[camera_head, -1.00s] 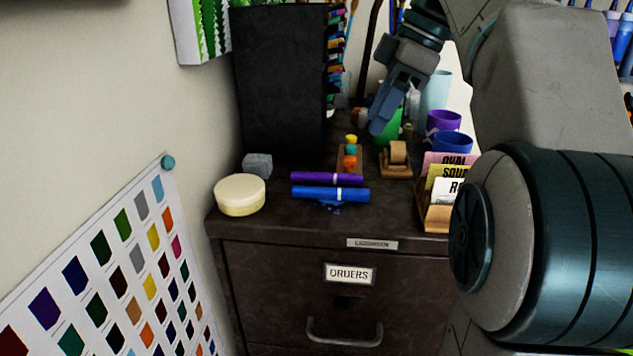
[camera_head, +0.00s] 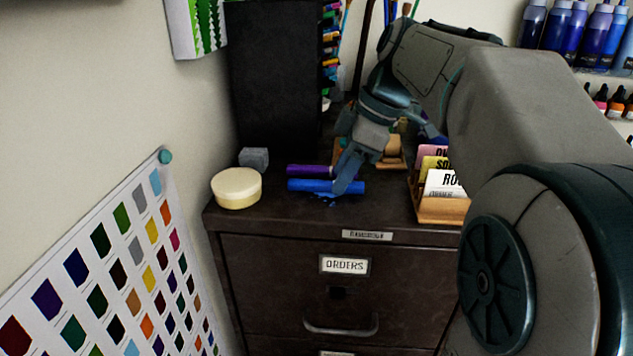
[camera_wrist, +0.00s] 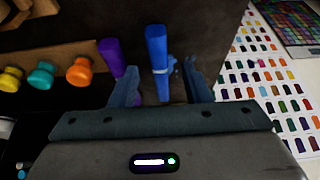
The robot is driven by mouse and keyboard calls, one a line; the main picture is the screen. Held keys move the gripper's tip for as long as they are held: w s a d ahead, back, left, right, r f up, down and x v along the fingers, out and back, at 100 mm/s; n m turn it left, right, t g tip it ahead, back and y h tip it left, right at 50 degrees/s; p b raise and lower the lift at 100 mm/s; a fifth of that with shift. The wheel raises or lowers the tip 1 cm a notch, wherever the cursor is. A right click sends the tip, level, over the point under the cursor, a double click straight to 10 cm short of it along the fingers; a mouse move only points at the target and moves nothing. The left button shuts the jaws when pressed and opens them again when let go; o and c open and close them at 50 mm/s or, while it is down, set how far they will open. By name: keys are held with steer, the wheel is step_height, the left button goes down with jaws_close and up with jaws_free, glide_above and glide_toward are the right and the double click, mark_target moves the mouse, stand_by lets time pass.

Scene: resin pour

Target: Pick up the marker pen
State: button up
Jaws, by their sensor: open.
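Two marker pens lie side by side on top of the dark cabinet. The blue marker (camera_head: 312,186) is nearer the front edge, and the purple marker (camera_head: 308,171) lies just behind it. My gripper (camera_head: 347,184) is over their right ends and hides part of both. In the wrist view my gripper (camera_wrist: 162,84) is open, with the blue marker (camera_wrist: 158,50) showing between its fingers. The purple marker (camera_wrist: 112,58) shows beside the left finger there. I cannot tell whether the fingers touch either pen.
A round cream tub (camera_head: 236,188) and a grey block (camera_head: 254,158) stand left of the pens on the cabinet (camera_head: 290,222). A wooden card holder (camera_head: 440,210) stands at right. In the wrist view, colored knobs (camera_wrist: 79,72) sit at left.

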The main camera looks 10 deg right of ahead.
steer(key=shift+w+a+f, duration=0.1)
steer(key=shift+a+f, duration=0.15)
steer(key=shift+f, duration=0.3)
jaws_close()
steer(key=shift+r, duration=0.1)
